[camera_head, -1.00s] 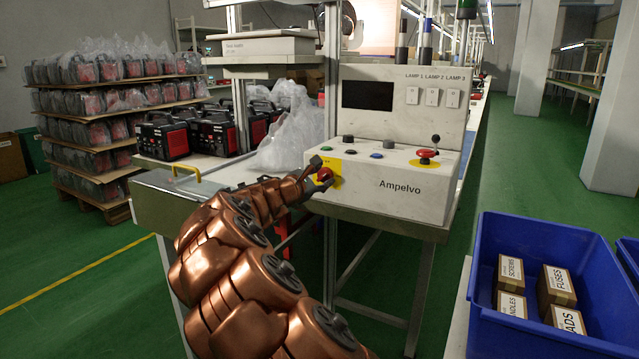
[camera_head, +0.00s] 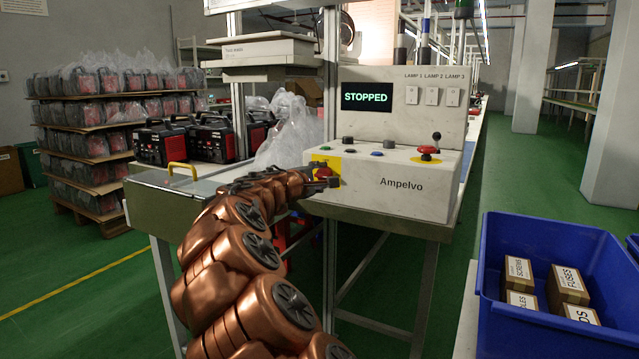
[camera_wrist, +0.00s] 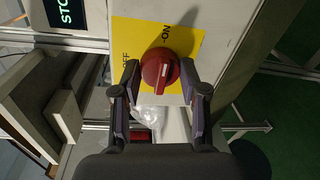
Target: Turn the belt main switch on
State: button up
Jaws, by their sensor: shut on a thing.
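The belt main switch is a red rotary knob (camera_wrist: 160,72) on a yellow plate (camera_wrist: 188,42) marked OFF and ON. It sits at the left end of the white Ampelvo control panel (camera_head: 400,206). In the wrist view, a raised grip with a pale line crosses the knob and points toward the picture's bottom. My gripper (camera_wrist: 167,78) is shut on the red knob, with one finger on each side; it partly hides the knob in the head view (camera_head: 323,173). The panel display (camera_head: 367,97) reads STOPPED in green.
A red button (camera_head: 429,150) and a black-topped lever (camera_head: 436,140) are at the panel's right. A clear plastic bag (camera_head: 285,135) lies behind the panel's left end. A blue bin (camera_head: 500,290) with small boxes stands at the lower right. Green floor is free beyond.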

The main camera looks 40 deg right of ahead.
jog(key=shift+s, duration=0.1)
dwell(0.3)
jog(key=o, duration=1.2)
jog(key=shift+c, duration=0.2)
jog(key=v, duration=1.2)
